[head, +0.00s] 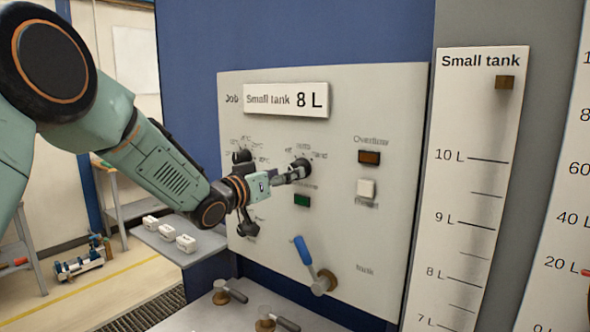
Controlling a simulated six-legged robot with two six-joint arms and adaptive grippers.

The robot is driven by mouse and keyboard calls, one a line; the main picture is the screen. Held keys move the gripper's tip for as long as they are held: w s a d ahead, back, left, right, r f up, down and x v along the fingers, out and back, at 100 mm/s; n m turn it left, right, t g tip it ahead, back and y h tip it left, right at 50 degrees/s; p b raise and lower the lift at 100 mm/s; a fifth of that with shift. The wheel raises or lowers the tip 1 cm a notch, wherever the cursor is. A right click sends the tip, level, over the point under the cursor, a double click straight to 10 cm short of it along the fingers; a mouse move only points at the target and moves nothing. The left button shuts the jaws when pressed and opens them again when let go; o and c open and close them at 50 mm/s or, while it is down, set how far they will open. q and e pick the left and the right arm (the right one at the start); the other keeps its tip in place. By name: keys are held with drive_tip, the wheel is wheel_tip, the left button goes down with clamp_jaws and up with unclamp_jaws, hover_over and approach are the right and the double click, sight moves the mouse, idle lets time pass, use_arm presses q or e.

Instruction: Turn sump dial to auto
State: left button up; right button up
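The control panel (345,210) is a light grey plate with a "Small tank 8 L" job card (286,99). A black dial (301,167) sits in its upper middle, with small blurred labels around it that seem to include "Auto" and "Hand". My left gripper (298,174) reaches in from the left with its fingertips at this dial. I cannot tell whether the fingers are closed on it. A second black dial (242,156) is to the left, just above my wrist. My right gripper is not in view.
An amber "Overflow" lamp (369,157), a white button (366,188) and a green button (302,201) are near the dial. A blue-handled valve (312,268) juts out below. The small tank scale (470,180) stands right. A shelf (160,246) holds white blocks.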

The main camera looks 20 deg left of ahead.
use_arm(q)
drive_tip(key=x, duration=0.4)
drive_tip(key=shift+w+d+p, duration=0.1)
drive_tip(key=shift+w+p, duration=0.25)
drive_tip(key=shift+p, duration=0.05)
drive_tip(key=shift+s, duration=0.15)
drive_tip(key=c, duration=1.2)
